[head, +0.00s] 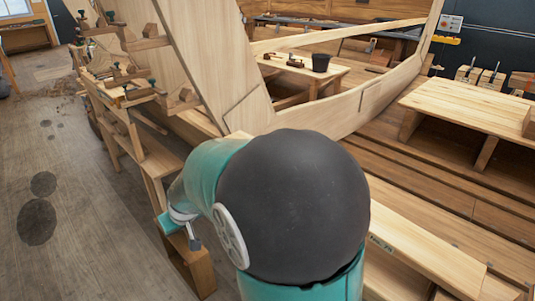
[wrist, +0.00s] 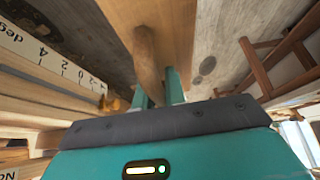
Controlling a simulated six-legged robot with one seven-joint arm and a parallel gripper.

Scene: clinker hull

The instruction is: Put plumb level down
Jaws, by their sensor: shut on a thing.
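My gripper (wrist: 161,92) has its two teal fingers around a rounded wooden piece (wrist: 147,55) in the wrist view, which I take to be the handle of the plumb level. A pale scale (wrist: 48,50) marked in degrees shows at the left of that view. It looks like part of the level, but how it joins the handle is not visible. A small brass-coloured piece (wrist: 115,103) is beside the fingers, possibly the plumb bob.
A wooden plank surface (wrist: 178,20) lies beyond the fingers. The hull (head: 185,55) rises ahead, with a bench of clamps (head: 120,88) along its left. A low table with a black cup (head: 320,62) stands inside. A wooden bench (head: 470,105) is at right; open floor (head: 60,170) at left.

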